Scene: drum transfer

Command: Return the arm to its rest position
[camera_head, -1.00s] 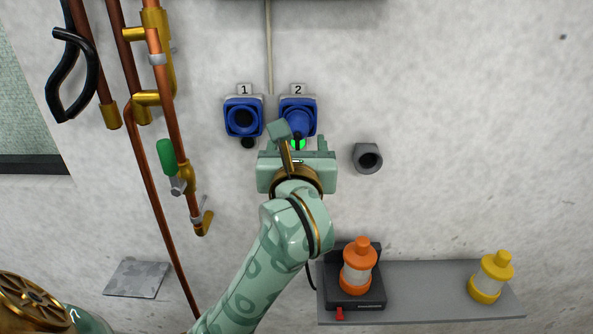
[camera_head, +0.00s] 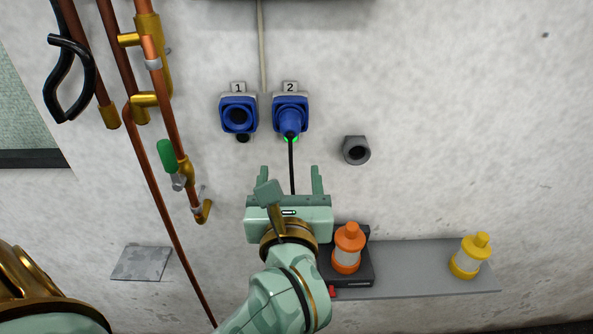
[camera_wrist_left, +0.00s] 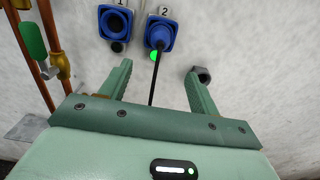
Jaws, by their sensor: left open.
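My left gripper (camera_head: 290,182) is in front of the wall, below the two blue sockets, with its fingers spread and nothing between them but the view of a black cable (camera_head: 292,165) behind. In the left wrist view the open fingers (camera_wrist_left: 158,85) point toward the wall. Socket 2 (camera_head: 290,106) holds a blue plug with the black cable hanging from it, and a green light shows under it. Socket 1 (camera_head: 238,115) is empty. My right gripper is in neither view.
A grey shelf (camera_head: 420,275) at lower right bears a black base (camera_head: 358,275) with an orange drum-like container (camera_head: 348,248) and a yellow one (camera_head: 470,255). Copper pipes (camera_head: 150,90) with a green-handled valve (camera_head: 167,156) run down the left. A grey round fitting (camera_head: 356,150) juts from the wall.

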